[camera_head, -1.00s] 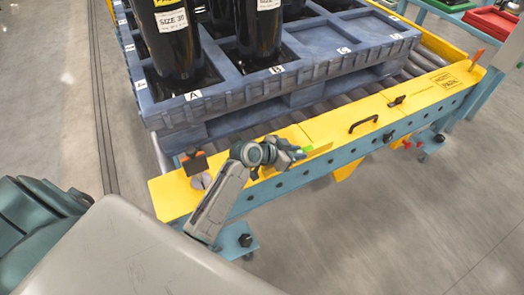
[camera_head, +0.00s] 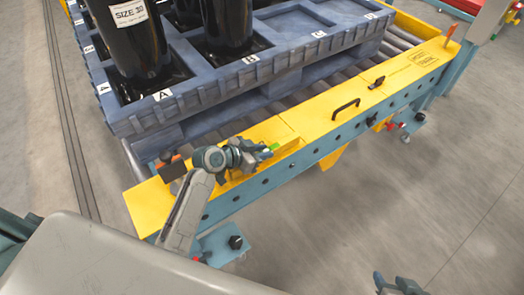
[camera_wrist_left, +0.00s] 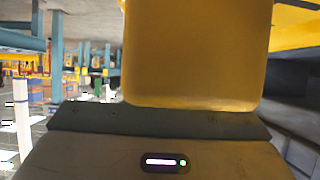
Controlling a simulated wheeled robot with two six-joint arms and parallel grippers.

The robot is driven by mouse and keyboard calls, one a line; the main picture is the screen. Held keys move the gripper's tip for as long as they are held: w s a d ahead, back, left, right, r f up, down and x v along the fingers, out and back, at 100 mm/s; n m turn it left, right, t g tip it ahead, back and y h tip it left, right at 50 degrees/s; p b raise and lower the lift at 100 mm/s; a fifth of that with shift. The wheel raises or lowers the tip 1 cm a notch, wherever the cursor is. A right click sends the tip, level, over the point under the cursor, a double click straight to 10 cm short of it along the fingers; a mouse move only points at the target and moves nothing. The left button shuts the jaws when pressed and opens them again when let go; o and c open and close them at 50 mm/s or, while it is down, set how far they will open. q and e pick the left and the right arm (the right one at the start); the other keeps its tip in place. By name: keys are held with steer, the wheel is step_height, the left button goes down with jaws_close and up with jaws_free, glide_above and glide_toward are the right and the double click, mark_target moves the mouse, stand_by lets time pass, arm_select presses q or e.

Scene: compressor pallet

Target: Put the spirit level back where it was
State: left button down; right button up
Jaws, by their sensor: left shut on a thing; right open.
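My left gripper (camera_head: 262,155) is over the near end of the yellow conveyor rail. It is shut on the spirit level (camera_head: 275,148), a yellow bar with a small green patch, mostly hidden by the gripper and hard to tell from the yellow rail. In the left wrist view a large yellow block, the spirit level (camera_wrist_left: 195,55), fills the upper middle above the gripper body. I cannot tell whether it touches the rail. My right gripper (camera_head: 400,289) is open and only partly in view at the bottom right edge, away from the rail.
The yellow rail (camera_head: 315,120) carries a black handle (camera_head: 346,107) and a small black part (camera_head: 377,82). A dark block with orange (camera_head: 172,168) stands at its left end. A blue pallet (camera_head: 270,75) holding black cylinders is behind. The floor at right is clear.

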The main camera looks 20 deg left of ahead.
arm_select(q)
steer(key=shift+f, duration=0.15)
steer(key=c, duration=1.3)
jaws_free()
steer(key=shift+o, duration=0.2)
